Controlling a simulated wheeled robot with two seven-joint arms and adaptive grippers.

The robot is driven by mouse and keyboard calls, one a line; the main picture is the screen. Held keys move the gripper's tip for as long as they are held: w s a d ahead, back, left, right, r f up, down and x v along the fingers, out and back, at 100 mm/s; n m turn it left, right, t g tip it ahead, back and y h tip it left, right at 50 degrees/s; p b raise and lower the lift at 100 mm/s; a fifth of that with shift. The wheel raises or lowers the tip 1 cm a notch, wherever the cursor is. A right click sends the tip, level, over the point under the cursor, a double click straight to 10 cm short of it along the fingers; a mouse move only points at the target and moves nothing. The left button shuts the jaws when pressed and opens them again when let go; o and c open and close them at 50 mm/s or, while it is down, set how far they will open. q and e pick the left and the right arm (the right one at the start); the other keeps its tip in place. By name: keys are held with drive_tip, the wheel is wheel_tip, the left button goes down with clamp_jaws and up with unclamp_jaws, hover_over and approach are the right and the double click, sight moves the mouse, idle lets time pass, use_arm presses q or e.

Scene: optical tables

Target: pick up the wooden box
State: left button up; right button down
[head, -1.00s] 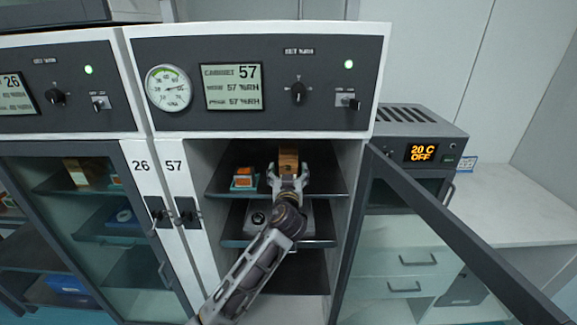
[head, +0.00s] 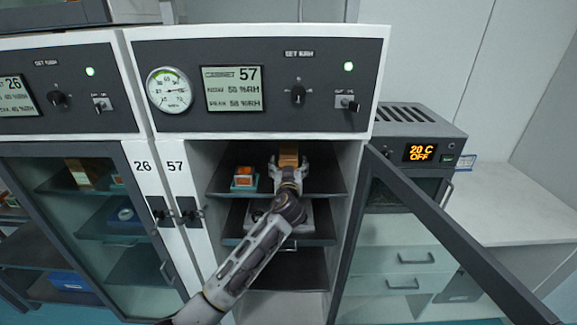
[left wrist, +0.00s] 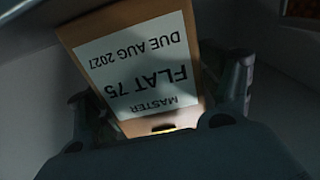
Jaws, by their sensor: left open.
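The wooden box (head: 289,153) sits on the upper shelf of the open cabinet 57. In the left wrist view the box (left wrist: 188,100) fills the middle, with a white label reading "MASTER FLAT 75 DUE AUG 2027", upside down. My left gripper (head: 288,164) reaches into the cabinet with its fingers spread on either side of the box. In the left wrist view its open fingers (left wrist: 160,106) stand left and right of the box's near part. Whether they touch its sides I cannot tell. My right gripper is not in view.
A small orange and white item on a teal base (head: 244,178) stands left of the box on the same shelf (head: 326,186). A lower shelf (head: 322,232) is close beneath the arm. The open glass door (head: 450,230) swings out to the right.

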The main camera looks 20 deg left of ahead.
sight(285, 152)
use_arm(q)
drive_tip(key=shift+c, duration=0.2)
drive_tip(key=c, duration=1.4)
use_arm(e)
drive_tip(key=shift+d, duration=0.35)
use_arm(q)
drive_tip(key=shift+r, duration=0.15)
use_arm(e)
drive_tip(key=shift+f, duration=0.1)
